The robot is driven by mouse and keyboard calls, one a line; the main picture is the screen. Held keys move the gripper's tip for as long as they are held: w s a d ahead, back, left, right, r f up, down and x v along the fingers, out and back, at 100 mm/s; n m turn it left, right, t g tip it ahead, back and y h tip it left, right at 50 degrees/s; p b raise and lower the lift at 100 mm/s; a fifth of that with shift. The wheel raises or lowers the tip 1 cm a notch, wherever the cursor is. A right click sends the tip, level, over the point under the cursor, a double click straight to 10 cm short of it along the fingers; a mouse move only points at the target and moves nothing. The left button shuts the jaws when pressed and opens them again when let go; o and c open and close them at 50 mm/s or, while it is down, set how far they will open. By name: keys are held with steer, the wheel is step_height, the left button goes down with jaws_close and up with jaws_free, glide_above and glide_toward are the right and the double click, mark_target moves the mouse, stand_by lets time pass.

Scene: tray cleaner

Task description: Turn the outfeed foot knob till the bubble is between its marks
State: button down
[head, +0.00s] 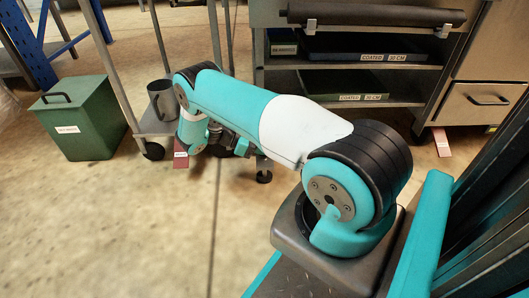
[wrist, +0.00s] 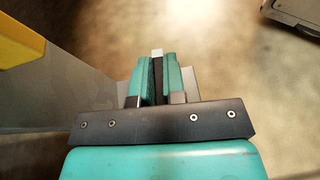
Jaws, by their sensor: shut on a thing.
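My gripper (wrist: 156,72) has its two teal fingers closed on a dark narrow thing (wrist: 157,80) with a pale square end beyond the fingertips. I cannot tell for sure whether this is the outfeed foot knob. In the head view my gripper (head: 242,148) is low, partly hidden by my arm, just up and left of a black foot (head: 264,178) on the floor. The upper part of that foot is hidden by my arm. No bubble or marks can be made out in either view.
A steel shelf unit (head: 425,93) with labelled trays stands behind. A green lidded bin (head: 85,135) stands at left, beside a wheeled trolley with a grey mug (head: 161,100). A small red labelled piece (head: 181,161) lies near my gripper. The floor at front left is clear.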

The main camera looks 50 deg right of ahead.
stand_by(0.4)
steer(key=c, duration=1.2)
jaws_free()
